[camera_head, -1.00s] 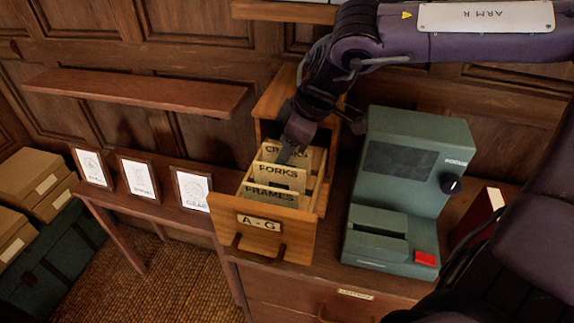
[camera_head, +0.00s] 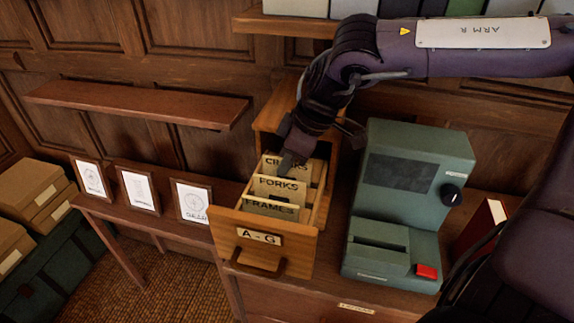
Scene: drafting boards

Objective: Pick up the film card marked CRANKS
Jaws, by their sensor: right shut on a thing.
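The pulled-out wooden drawer marked A - G (camera_head: 228,225) holds upright cream cards. The card marked CRANKS (camera_head: 271,163) stands at the back, its label partly covered by my gripper. In front of it stand the cards FORKS (camera_head: 279,187) and FRAMES (camera_head: 270,208). My right gripper (camera_head: 289,164) reaches down into the drawer from above and is shut on the CRANKS card, which is still between the drawer's sides. Its fingertips hide the middle of that label. My left gripper is not in view.
A green reader machine (camera_head: 405,225) with a red button stands close right of the drawer, beside a red book (camera_head: 480,228). Framed pictures (camera_head: 139,190) stand at the left. An empty wall shelf (camera_head: 135,103) and an upper shelf with boxes (camera_head: 310,10) are behind.

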